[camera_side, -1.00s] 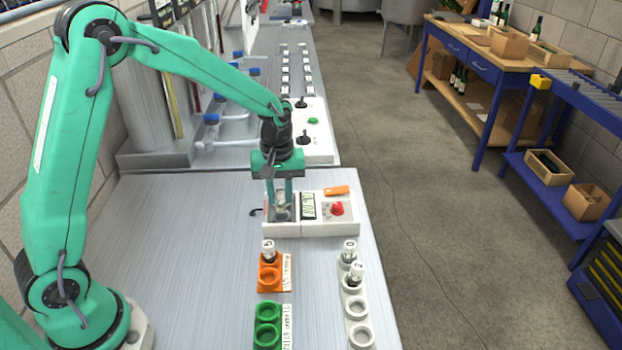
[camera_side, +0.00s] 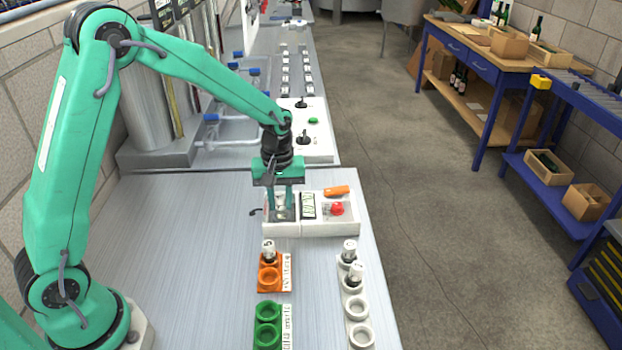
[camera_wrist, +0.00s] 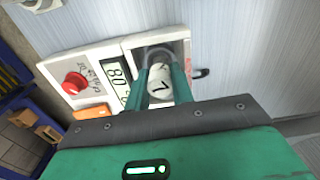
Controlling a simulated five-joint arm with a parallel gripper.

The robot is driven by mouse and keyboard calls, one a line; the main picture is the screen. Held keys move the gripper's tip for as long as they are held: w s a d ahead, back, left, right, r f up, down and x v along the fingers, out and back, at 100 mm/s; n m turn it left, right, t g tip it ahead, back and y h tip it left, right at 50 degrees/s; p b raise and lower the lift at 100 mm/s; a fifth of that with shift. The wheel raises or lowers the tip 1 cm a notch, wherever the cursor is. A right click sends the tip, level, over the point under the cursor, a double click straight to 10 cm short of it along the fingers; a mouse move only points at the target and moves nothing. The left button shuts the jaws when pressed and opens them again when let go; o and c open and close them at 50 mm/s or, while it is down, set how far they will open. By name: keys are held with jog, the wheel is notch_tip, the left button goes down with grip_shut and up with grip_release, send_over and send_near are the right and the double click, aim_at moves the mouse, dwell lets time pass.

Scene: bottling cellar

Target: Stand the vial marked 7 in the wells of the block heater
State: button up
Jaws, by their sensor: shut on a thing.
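The block heater (camera_side: 310,229) is a white box with a display, a red knob and a grey well section at its left end. It also shows in the wrist view (camera_wrist: 110,50). My gripper (camera_side: 283,208) is over the well section, pointing down. Its fingers (camera_wrist: 162,84) are shut on a vial with a white cap (camera_wrist: 159,88); the mark on the cap reads as 7. The vial is at or just above the wells. The fingers hide its lower end, so I cannot tell how deep it sits.
An orange rack (camera_side: 283,285) holds a vial (camera_side: 268,250). A green rack (camera_side: 268,326) looks empty. Bench (camera_side: 190,240) left of the racks is clear.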

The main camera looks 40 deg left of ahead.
jog(key=shift+f, duration=1.05)
dwell(1.3)
jog(key=o, duration=1)
jog(key=shift+o, duration=0.5)
jog(key=shift+r, duration=0.35)
jog(key=shift+o, duration=1.4)
jog(key=shift+r, duration=2.65)
jog(key=shift+r, duration=0.15)
